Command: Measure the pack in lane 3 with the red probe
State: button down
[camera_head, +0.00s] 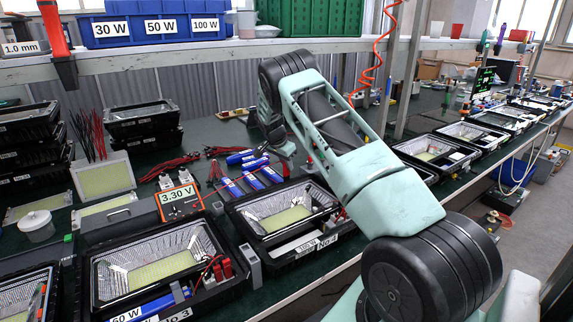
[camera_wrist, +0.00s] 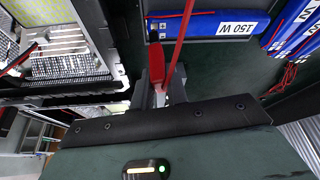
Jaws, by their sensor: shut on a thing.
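My gripper (camera_wrist: 166,84) is shut on the red probe (camera_wrist: 152,63), whose red lead rises beside it in the wrist view. A blue pack (camera_wrist: 220,27) marked 150 W lies just beyond the probe in the wrist view, apart from the fingers. Several blue packs (camera_head: 252,181) lie left of my gripper in the head view. The orange meter (camera_head: 181,204) shows 3.30 V. Lane numbers by these packs are not readable.
Open floodlight housings (camera_head: 160,262) line the bench front; a second housing (camera_head: 285,212) sits below my arm. Stacked black housings (camera_head: 143,121) and red leads (camera_head: 90,134) stand at the back left. A shelf with a blue bin (camera_head: 152,29) runs above. A coiled red hose (camera_head: 369,72) hangs behind.

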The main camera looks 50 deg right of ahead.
jog(key=shift+f+b, duration=0.5)
jog(key=shift+f, duration=0.15)
dwell(1.8)
jog(key=shift+r, duration=0.1)
jog(key=shift+r+p, duration=1.75)
jog(key=shift+r, duration=1.75)
